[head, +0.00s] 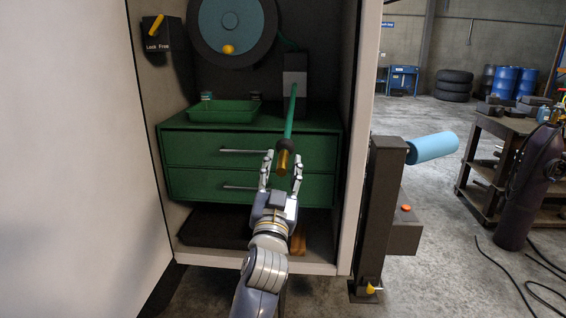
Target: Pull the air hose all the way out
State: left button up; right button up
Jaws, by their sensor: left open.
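The air hose (290,112) is a green tube that comes out of a dark grey guide block (295,75) and hangs forward. It ends in a dark collar and a brass-coloured fitting (283,161). Its reel (232,28), a dark disc with a blue-grey face, is at the top of the cabinet; green hose shows between reel and block. My left gripper (281,168) is open, with its fingers pointing up on either side of the hose end. I cannot tell whether a finger touches the fitting. My right gripper is not in view.
A green drawer cabinet (190,152) with two handles stands behind the gripper, with a green tray (222,113) on top. Cabinet walls flank it. A dark post (387,210) with a blue roller (432,147) stands right. A "Lock Free" lever (156,27) is upper left.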

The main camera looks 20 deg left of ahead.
pick_arm(q)
jog(key=shift+v, duration=2.7)
